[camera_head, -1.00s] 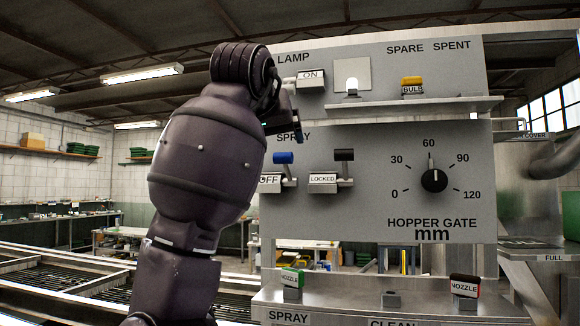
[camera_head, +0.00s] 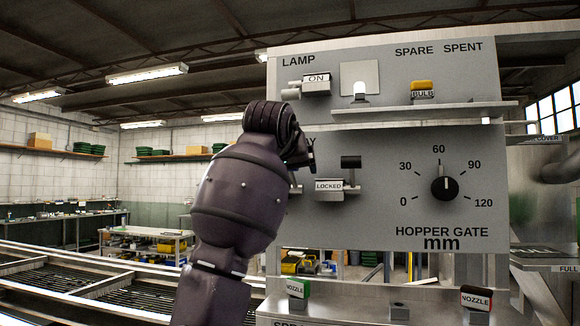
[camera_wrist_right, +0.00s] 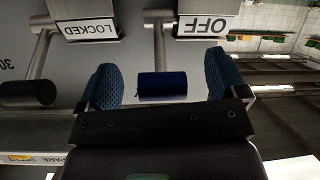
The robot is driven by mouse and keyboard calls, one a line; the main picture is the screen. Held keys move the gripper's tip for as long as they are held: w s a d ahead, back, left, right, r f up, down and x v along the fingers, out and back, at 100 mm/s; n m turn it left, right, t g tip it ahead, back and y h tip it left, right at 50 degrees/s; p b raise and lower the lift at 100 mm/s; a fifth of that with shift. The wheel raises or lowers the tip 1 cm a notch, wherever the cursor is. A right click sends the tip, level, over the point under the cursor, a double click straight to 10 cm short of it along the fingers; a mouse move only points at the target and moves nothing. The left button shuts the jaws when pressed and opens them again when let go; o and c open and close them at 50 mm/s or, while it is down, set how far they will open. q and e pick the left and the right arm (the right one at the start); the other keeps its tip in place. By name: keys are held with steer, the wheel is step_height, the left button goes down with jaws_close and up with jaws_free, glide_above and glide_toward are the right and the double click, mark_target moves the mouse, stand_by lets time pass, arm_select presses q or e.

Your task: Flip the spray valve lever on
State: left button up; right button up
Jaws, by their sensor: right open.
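The spray valve lever has a blue handle (camera_wrist_right: 162,86) on a metal rod and an OFF plate (camera_wrist_right: 203,26), seen upside down in the right wrist view. My right gripper (camera_wrist_right: 163,68) is open, with one blue-padded finger on each side of the handle. Gaps show between pads and handle. In the head view my right arm hides the blue handle and most of the SPRAY label; the right gripper (camera_head: 303,154) shows only in part, at the panel. My left gripper is out of view.
A black-handled lever (camera_head: 350,162) with a LOCKED plate (camera_head: 328,185) stands just right of the spray lever. Above, a shelf (camera_head: 425,111) juts out with a lamp bulb (camera_head: 360,91) and a yellow bulb block (camera_head: 421,87). The hopper gate dial (camera_head: 445,188) is farther right.

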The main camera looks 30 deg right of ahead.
steer(key=shift+w+d+f, duration=0.25)
steer(key=shift+w+d, duration=0.05)
steer(key=shift+d, duration=0.05)
